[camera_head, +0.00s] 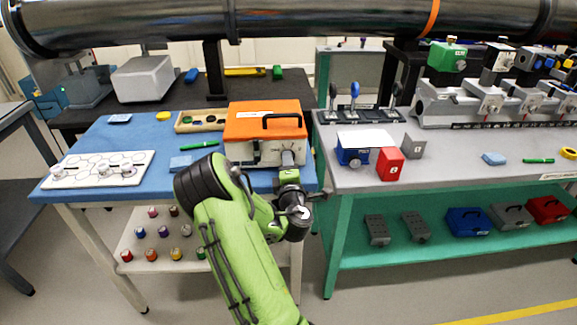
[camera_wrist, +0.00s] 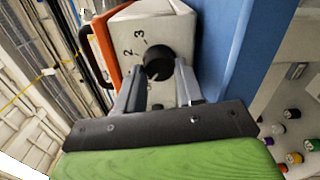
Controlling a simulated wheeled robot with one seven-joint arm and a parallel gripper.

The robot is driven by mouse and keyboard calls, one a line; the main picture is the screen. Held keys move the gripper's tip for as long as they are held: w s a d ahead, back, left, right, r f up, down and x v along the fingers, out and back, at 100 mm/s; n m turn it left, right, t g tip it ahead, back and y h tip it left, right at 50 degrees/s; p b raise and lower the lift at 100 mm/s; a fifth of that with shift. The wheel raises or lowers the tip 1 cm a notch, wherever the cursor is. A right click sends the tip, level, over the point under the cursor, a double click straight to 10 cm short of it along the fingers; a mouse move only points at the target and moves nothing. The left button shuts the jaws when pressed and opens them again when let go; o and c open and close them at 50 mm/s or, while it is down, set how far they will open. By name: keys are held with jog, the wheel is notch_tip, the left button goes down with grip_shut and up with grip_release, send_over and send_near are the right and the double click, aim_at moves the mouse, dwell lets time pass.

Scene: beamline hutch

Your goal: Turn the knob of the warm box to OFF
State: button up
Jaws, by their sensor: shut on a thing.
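The warm box (camera_head: 264,122) has an orange lid with a black handle and a cream body. It stands at the right end of the blue-topped table. Its front faces my arm. In the wrist view the cream front (camera_wrist: 127,30) shows the printed marks 2 and 3 beside a round black knob (camera_wrist: 158,58). My gripper (camera_head: 288,160) is at the right part of the box front. In the wrist view its two grey fingers (camera_wrist: 159,70) are shut on the knob, one on each side. The OFF mark is not legible, and the knob's setting cannot be told.
A white hexagon-patterned board (camera_head: 98,170) and a wooden tray (camera_head: 202,121) share the blue table (camera_head: 150,136). Right of a narrow gap, a grey bench (camera_head: 450,169) carries a blue box (camera_head: 353,156) and a red block (camera_head: 390,164). A dark pipe (camera_head: 330,18) runs overhead.

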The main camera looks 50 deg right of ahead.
jog(key=shift+f+n, duration=0.1)
jog(key=shift+n, duration=0.8)
jog(key=o, duration=1.1)
jog(key=shift+c, duration=0.2)
jog(key=shift+w+a, duration=0.1)
